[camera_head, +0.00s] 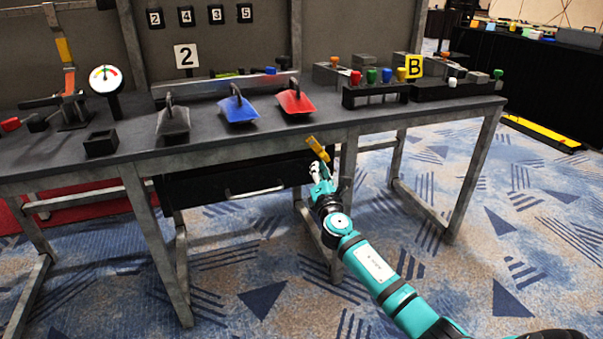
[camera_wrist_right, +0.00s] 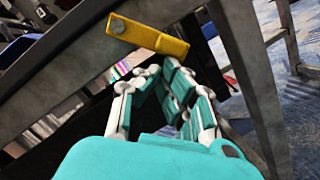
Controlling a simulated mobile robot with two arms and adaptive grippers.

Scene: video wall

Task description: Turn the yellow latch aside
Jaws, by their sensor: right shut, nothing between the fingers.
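The yellow latch (camera_head: 318,149) is a short bar on the front edge of the table, by the upper right end of a black drawer (camera_head: 215,190). In the head view it slants down to the right. In the wrist view the latch (camera_wrist_right: 150,35) has a round pivot at its left end. My right gripper (camera_head: 319,170) is just below the latch's lower end; in the wrist view its fingertips (camera_wrist_right: 168,66) are shut and empty, close under the bar. I cannot tell whether they touch it. My left gripper is not in view.
Grey, blue and red scoop-like pieces with handles (camera_head: 237,107) lie on the tabletop above. A metal table leg (camera_head: 346,175) stands right beside my right gripper. The drawer's handle (camera_head: 255,191) is to the left. Open carpet (camera_head: 420,230) lies in front.

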